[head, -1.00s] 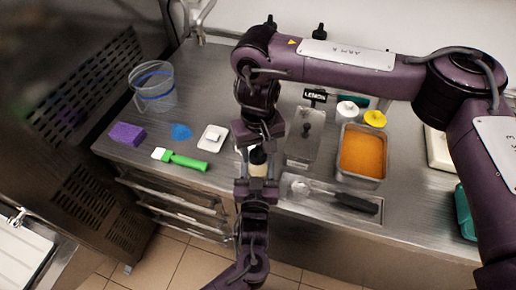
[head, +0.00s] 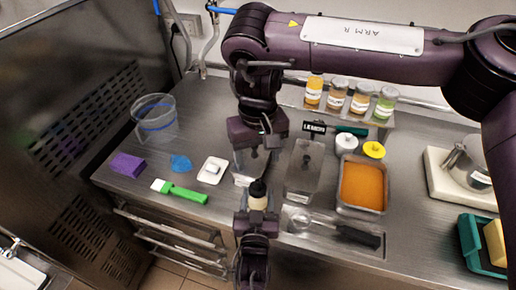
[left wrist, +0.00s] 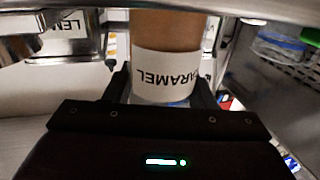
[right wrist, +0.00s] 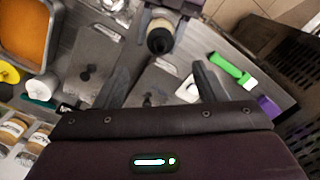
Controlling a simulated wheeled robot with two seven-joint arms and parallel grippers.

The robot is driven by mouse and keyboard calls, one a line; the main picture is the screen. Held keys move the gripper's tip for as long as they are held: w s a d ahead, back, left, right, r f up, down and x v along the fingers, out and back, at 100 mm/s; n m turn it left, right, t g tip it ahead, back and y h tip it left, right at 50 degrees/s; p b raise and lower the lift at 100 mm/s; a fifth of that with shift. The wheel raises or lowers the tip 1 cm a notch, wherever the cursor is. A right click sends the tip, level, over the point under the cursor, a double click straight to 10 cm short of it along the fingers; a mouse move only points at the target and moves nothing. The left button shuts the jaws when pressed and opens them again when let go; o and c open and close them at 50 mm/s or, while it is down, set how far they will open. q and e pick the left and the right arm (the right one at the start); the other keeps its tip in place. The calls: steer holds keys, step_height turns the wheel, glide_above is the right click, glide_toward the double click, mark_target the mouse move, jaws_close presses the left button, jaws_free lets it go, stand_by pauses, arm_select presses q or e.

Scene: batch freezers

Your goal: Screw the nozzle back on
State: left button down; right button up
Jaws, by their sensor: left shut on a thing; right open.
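The caramel bottle (head: 257,202) stands upright in my left gripper (head: 257,214). In the left wrist view its white "CARAMEL" label (left wrist: 165,78) is between the two fingers. A black nozzle (head: 258,187) is on the bottle's top; I cannot tell how tightly it sits. In the right wrist view the nozzle (right wrist: 160,38) shows from above, beyond the right fingers. My right gripper (right wrist: 163,85) is open and empty, above and behind the bottle, apart from it. In the head view the right gripper (head: 258,150) partly covers a steel lid behind.
A lidded steel pan (head: 303,177) and an orange-filled pan (head: 342,203) stand right of the bottle. A black-handled scoop (head: 345,232) lies in front. A white dish (head: 213,169), a green-handled tool (head: 182,193) and a purple block (head: 128,164) lie left. Jars (head: 337,95) stand behind.

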steer(key=shift+r, duration=0.9)
arm_select(q)
steer(key=c, duration=0.5)
jaws_free()
steer(key=shift+s+a+b, duration=0.2)
steer(key=shift+s+b, duration=0.9)
steer(key=shift+s, duration=2.75)
arm_select(e)
steer(key=shift+f, duration=1.15)
